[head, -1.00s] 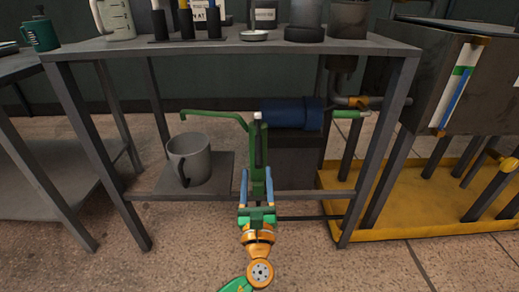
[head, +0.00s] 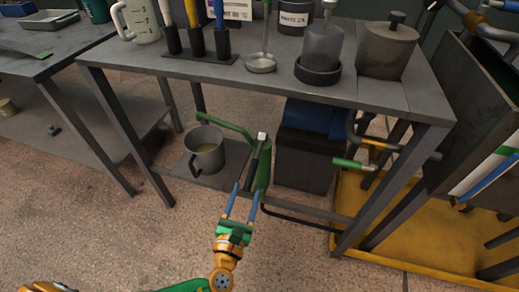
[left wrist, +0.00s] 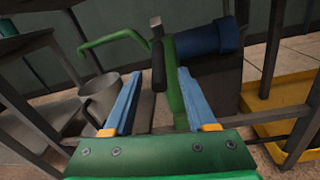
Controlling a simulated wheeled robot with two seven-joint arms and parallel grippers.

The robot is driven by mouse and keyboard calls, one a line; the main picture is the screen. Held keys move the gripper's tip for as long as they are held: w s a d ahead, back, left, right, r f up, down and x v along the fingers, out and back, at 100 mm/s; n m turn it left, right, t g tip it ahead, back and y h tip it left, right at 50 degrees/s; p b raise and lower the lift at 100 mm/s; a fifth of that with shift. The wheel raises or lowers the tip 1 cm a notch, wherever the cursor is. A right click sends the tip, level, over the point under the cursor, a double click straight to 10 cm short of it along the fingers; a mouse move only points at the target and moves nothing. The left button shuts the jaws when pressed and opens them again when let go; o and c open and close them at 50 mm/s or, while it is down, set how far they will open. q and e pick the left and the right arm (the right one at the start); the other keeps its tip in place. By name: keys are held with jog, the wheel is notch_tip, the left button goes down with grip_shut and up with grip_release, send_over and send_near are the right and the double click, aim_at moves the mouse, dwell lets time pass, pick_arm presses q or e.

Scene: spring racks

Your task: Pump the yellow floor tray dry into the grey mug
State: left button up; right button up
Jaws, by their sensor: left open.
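The yellow floor tray (head: 345,215) lies on the floor at the right, partly under the bench; I cannot tell whether liquid is in it. The grey mug (head: 205,160) stands upright on the low shelf, with brownish liquid visible inside. A green hand pump (head: 264,168) with a pale-tipped top stands beside it, its spout (head: 225,130) reaching over the mug. My left gripper (head: 247,188) is open in front of the pump. In the left wrist view its blue fingers (left wrist: 158,88) flank the green pump upright (left wrist: 176,95); contact is unclear. My right gripper is not in view.
The bench top (head: 205,73) above carries a jug, coloured rods, a small dish and dark pots. A green-handled valve (head: 347,164) sits on piping right of the pump. The front floor is clear.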

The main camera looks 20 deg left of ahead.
aim_at(249, 182)
pick_arm(q)
jog(key=shift+w, duration=0.3)
jog(key=w, duration=0.4)
jog(key=w+b, duration=0.1)
jog(key=w, duration=0.1)
jog(key=shift+w+a, duration=0.1)
jog(key=shift+a, duration=0.15)
grip_shut()
jog(key=shift+r, duration=0.1)
dwell(0.7)
